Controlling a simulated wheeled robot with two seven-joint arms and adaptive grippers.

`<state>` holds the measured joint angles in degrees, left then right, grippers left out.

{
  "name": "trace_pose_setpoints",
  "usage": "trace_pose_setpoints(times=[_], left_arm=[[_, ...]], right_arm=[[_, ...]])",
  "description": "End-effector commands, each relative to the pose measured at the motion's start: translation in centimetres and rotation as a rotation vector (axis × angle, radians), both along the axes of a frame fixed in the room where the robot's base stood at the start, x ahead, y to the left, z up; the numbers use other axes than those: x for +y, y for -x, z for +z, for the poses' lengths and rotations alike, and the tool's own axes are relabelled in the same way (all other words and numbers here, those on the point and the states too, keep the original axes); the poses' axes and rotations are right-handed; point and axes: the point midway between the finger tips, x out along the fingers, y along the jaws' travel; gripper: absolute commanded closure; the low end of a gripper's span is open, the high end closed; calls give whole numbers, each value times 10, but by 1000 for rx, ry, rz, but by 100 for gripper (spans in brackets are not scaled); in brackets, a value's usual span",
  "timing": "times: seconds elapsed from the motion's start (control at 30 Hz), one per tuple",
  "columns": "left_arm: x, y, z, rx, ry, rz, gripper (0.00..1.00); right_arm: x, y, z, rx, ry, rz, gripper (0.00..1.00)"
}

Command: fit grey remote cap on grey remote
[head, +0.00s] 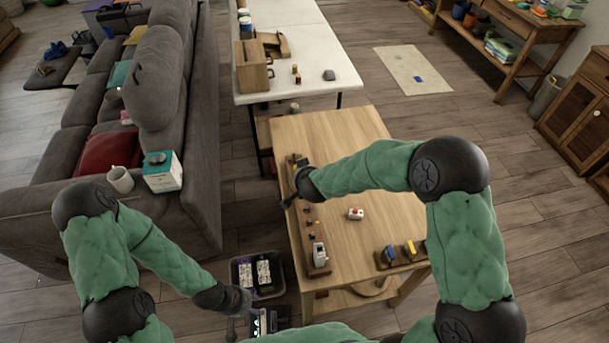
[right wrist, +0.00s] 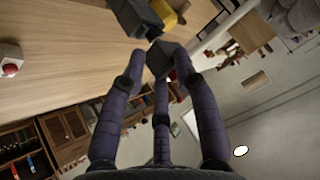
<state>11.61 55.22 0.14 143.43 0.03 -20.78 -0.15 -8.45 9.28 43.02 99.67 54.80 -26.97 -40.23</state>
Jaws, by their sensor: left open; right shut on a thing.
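My right gripper (head: 290,194) is over the left edge of the wooden table in the head view. In the right wrist view its purple fingers (right wrist: 155,78) are shut on a small dark grey piece, which looks like the grey remote cap (right wrist: 163,58). The cap is too small to make out in the head view. I cannot pick out the grey remote with certainty; a pale grey upright object (head: 320,255) stands on a wooden strip at the table's left front. My left gripper (head: 238,320) is open and low, beside a dark tray left of the table.
The wooden table (head: 345,150) holds a small red-and-white object (head: 355,214) and a rack (head: 383,263) with blue and yellow pieces. A dark tray (head: 233,275) with white-labelled items stands left of it. A grey sofa (head: 200,130) is farther left. The table's middle is mostly clear.

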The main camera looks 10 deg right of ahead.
Motion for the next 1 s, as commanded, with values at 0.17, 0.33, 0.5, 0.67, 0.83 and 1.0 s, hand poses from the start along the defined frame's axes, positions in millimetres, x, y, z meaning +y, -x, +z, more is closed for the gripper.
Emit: trace_pose_setpoints(times=[0.17,0.33,0.5,0.67,0.83,1.0], left_arm=[[0,0,3,0,0,0,56],[0,0,3,0,0,0,56],[0,0,3,0,0,0,56],[0,0,5,0,0,0,56],[0,0,8,0,0,0,56],[0,0,9,0,0,0,56]], right_arm=[[0,0,1,-1,0,0,92],[0,0,0,-1,0,0,92],[0,0,0,0,0,0,92],[0,0,0,0,0,0,92],[0,0,1,0,0,0,92],[0,0,0,0,0,0,92]])
